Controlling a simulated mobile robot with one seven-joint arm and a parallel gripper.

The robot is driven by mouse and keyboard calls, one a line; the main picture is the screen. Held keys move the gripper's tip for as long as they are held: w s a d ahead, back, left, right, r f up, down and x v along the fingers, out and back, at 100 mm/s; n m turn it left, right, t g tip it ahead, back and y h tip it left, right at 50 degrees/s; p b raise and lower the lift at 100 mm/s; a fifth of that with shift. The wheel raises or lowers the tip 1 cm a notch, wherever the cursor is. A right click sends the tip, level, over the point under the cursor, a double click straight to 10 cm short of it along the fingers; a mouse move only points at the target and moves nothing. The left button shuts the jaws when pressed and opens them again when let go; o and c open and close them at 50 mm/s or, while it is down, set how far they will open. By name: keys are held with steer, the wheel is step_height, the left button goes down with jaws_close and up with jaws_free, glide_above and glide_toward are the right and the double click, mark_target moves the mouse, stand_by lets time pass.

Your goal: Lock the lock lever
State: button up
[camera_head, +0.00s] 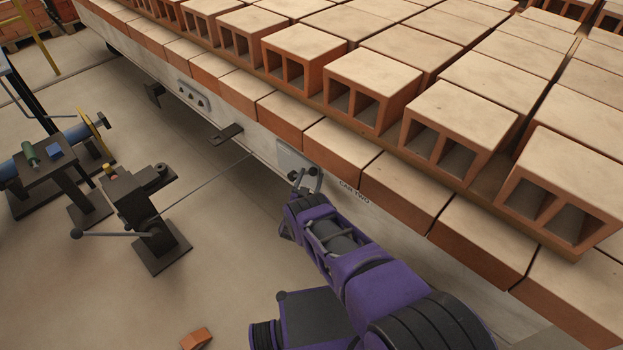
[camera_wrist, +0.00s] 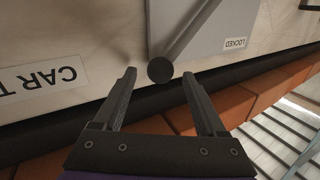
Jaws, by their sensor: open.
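The lock lever (camera_wrist: 192,32) is a grey bar with a round dark knob (camera_wrist: 160,69) at its end, on a grey plate (camera_wrist: 212,20) fixed to the car's side. A label (camera_wrist: 235,44) reading "LOCKED" is on the plate. In the wrist view the knob lies just beyond and between the fingertips of my gripper (camera_wrist: 158,78), which is open and empty. In the head view my gripper (camera_head: 308,182) is in front of the plate (camera_head: 288,158), and the lever is too small and covered to make out. I cannot tell whether the fingers touch the knob.
The car is loaded with hollow bricks (camera_head: 370,80), and a brick row (camera_head: 325,143) overhangs its side just above my gripper. A dark bracket (camera_head: 227,133) sticks out further left. A machine stand (camera_head: 140,195) with a handle stands at left. A loose brick (camera_head: 196,338) lies on the floor.

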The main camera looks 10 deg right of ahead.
steer(key=shift+w+d, duration=0.15)
steer(key=shift+w, duration=0.2)
steer(key=shift+c, duration=0.3)
jaws_close()
stand_by(1.0)
